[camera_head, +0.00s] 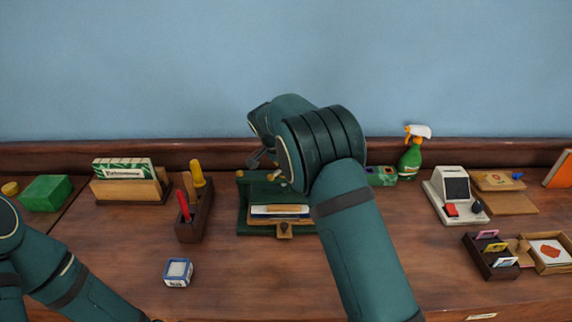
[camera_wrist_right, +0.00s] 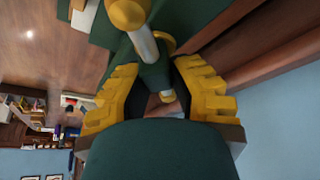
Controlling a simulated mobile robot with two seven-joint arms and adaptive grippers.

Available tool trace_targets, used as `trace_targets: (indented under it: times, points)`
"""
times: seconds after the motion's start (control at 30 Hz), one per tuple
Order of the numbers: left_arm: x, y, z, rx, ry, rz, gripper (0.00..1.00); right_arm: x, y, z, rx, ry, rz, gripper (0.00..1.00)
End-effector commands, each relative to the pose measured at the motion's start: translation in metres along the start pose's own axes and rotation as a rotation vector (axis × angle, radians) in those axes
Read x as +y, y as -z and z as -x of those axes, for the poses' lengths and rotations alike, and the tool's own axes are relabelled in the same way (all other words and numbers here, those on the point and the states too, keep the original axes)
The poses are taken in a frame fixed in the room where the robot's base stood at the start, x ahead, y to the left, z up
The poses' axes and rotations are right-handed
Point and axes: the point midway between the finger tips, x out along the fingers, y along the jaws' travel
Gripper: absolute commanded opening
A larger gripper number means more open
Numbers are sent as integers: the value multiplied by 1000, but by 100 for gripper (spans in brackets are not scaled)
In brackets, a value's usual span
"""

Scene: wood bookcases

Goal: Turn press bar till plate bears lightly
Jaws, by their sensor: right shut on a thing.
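The dark green press (camera_head: 243,222) stands at the middle of the desk. Boards with a pale, blue-edged book or paper stack (camera_head: 280,211) lie in it. My right arm reaches over the press from the front and hides its upper part. In the right wrist view, the press bar (camera_wrist_right: 146,48) is a silver rod with a brass ball end. My right gripper (camera_wrist_right: 165,92), with yellow ribbed fingers, is shut on the bar near its other brass end. The plate's contact with the stack is hidden. My left arm shows at the lower left, but its gripper is out of view.
A dark holder (camera_head: 195,220) with red and yellow-handled tools stands left of the press. A blue-and-white box (camera_head: 178,272) sits in front. A green spray bottle (camera_head: 411,160) and a white card machine (camera_head: 453,195) stand to the right. The front middle desk is clear.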

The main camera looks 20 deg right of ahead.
Motion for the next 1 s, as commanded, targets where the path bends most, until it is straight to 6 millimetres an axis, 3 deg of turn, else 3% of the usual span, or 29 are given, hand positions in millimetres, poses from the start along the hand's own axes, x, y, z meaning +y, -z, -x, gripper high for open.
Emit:
trace_targets:
  times: [0.47,0.5,0.57,1.0]
  points:
    - [0,0,0,0,0,0,57,3,-1,-4,-4,-12,-2,0]
    - [0,0,0,0,0,0,57,3,-1,-4,-4,-12,-1,30]
    - [0,0,0,0,0,0,57,3,-1,-4,-4,-12,-2,52]
    - [0,0,0,0,0,0,57,0,0,7,-1,-3,-2,53]
